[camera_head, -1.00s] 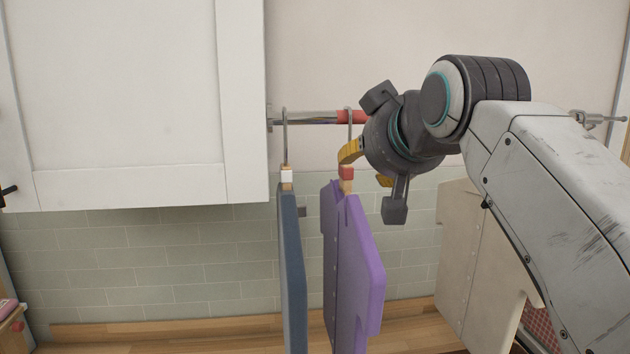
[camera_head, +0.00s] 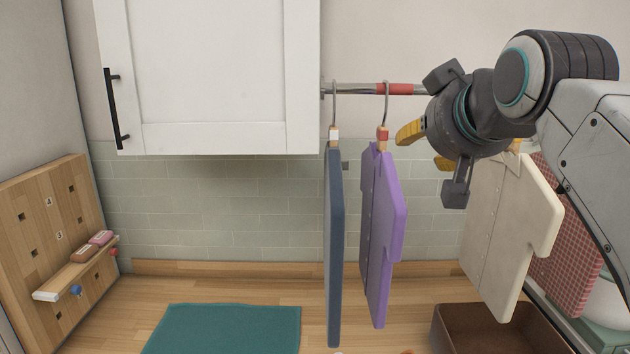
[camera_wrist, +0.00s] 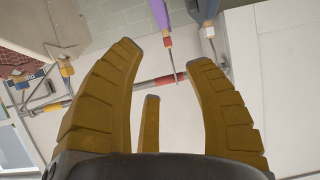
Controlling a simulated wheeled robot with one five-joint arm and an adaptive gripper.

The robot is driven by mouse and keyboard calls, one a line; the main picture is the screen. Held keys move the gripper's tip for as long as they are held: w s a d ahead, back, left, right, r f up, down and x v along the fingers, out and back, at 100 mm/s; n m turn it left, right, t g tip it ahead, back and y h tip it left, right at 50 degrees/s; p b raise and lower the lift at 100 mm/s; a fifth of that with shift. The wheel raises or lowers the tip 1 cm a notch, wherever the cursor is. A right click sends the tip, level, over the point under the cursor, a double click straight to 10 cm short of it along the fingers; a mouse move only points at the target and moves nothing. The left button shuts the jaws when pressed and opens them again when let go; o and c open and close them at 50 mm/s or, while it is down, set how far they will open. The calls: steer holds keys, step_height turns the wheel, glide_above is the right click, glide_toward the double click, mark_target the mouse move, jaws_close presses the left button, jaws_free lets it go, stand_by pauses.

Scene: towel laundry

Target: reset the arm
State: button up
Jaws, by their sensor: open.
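My gripper (camera_head: 418,150) is open and empty, its yellow fingers pointing left in the head view. It is just right of the hanger of the purple shirt-shaped garment (camera_head: 382,235), with a small gap in the picture. That garment hangs from the rail (camera_head: 350,88) below a red band. In the wrist view, my gripper's spread fingers (camera_wrist: 163,55) have nothing between them that they hold. The rail's red band (camera_wrist: 166,80) shows beyond them, with the purple garment (camera_wrist: 161,12) at the top.
A dark blue garment (camera_head: 334,250) hangs left of the purple one. A cream garment (camera_head: 510,230) hangs at right, partly below my gripper. A white cupboard (camera_head: 215,75) is at upper left. A brown box (camera_head: 450,335), teal mat (camera_head: 225,330) and wooden pegboard (camera_head: 45,235) are lower down.

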steer(key=s+f+g, duration=0.2)
steer(key=f+g, duration=0.1)
steer(key=f, duration=0.7)
steer(key=s+f+g, duration=0.2)
steer(key=f, duration=0.8)
steer(key=s+d+f+g+b, duration=0.1)
steer(key=s+f+g+b, duration=0.1)
steer(key=s+f, duration=1.6)
steer(key=shift+s+g, duration=0.6)
steer(key=shift+g, duration=0.1)
